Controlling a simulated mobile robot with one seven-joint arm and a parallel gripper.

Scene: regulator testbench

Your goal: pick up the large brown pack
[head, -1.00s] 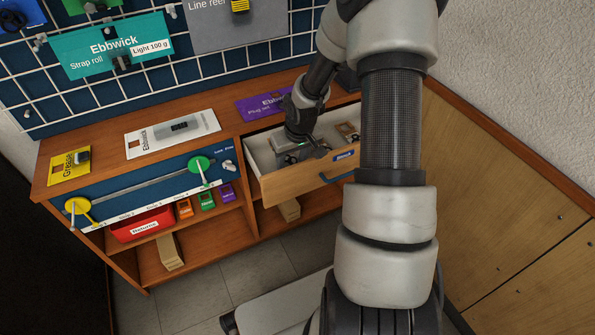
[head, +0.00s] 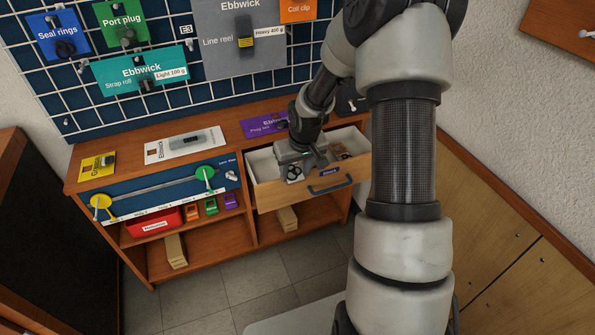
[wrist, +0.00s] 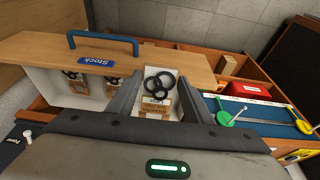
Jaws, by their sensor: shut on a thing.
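A pack with black rings on a pale card and a brown printed label (wrist: 158,106) is between my gripper's fingers (wrist: 160,88) in the wrist view. The fingers press its two sides. In the head view my gripper (head: 308,158) is over the open drawer (head: 290,194), and the black rings of the pack (head: 294,173) show just below it. Most of the pack is hidden there by my gripper. Smaller brown and white packs with black rings (wrist: 75,76) lie in the drawer. The drawer front has a blue handle and a blue "Stock" label.
The drawer sticks out of a wooden bench (head: 235,143). To its left are a blue panel with yellow and green knobs (head: 160,190), a red bin (head: 153,220) and small coloured boxes. A pegboard (head: 105,105) with cards stands behind. A wall is at the right.

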